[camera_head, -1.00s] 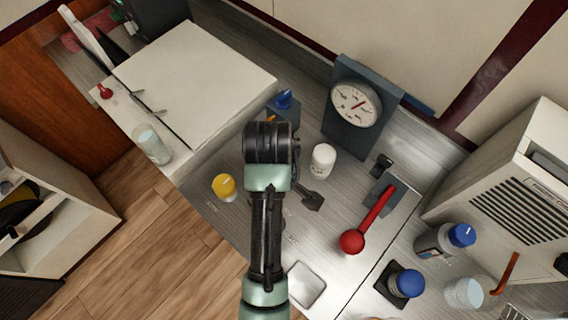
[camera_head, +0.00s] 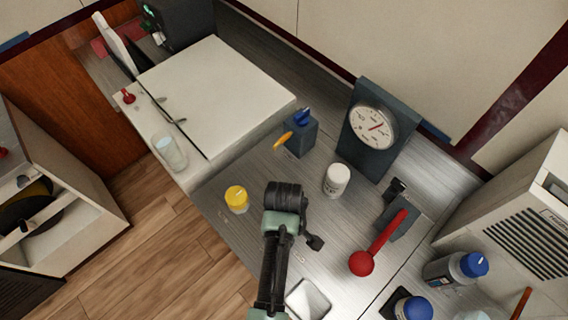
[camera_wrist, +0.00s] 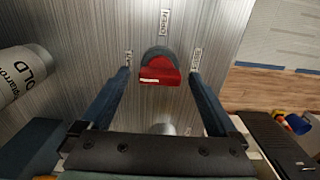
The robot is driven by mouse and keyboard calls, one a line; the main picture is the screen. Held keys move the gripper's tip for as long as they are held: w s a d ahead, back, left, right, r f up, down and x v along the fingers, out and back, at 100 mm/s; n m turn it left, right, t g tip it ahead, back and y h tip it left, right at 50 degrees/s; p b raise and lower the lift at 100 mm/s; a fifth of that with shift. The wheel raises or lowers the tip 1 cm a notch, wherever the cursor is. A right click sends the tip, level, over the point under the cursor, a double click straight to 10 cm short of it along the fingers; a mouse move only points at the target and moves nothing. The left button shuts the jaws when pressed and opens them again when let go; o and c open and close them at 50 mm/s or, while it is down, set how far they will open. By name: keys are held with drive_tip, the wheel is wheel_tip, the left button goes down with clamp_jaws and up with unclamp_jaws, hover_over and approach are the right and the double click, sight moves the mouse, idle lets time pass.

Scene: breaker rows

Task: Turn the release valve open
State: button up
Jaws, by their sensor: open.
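In the wrist view a grey rounded knob with a red face (camera_wrist: 160,70) sits on the metal bench between the tips of my gripper (camera_wrist: 161,78), with small labels around it. The blue fingers are apart on either side, and I see no contact. In the head view my arm hides this knob. A dark blue box with a blue knob and an orange lever (camera_head: 284,139) stands further back. A red ball-ended lever (camera_head: 385,240) stands to the right. I cannot tell for sure which is the release valve.
A white bottle (camera_head: 337,180) stands close to my arm, with a yellow-capped jar (camera_head: 237,199) to the left. A gauge (camera_head: 372,128) stands behind. Blue-capped containers (camera_head: 455,268) are at the right. A white cabinet (camera_head: 218,95) and a glass (camera_head: 169,153) are at the upper left.

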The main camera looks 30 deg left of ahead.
drive_tip(key=c, duration=1.4)
drive_tip(key=m+p, duration=0.2)
drive_tip(key=m, duration=0.1)
drive_tip(key=shift+r+m, duration=0.15)
drive_tip(key=shift+m, duration=0.25)
drive_tip(key=m+p, duration=0.2)
drive_tip(key=m, duration=0.3)
drive_tip(key=m+p, duration=0.1)
drive_tip(key=m, duration=0.4)
drive_tip(key=shift+m+p, duration=0.35)
drive_tip(key=shift+m, duration=1.65)
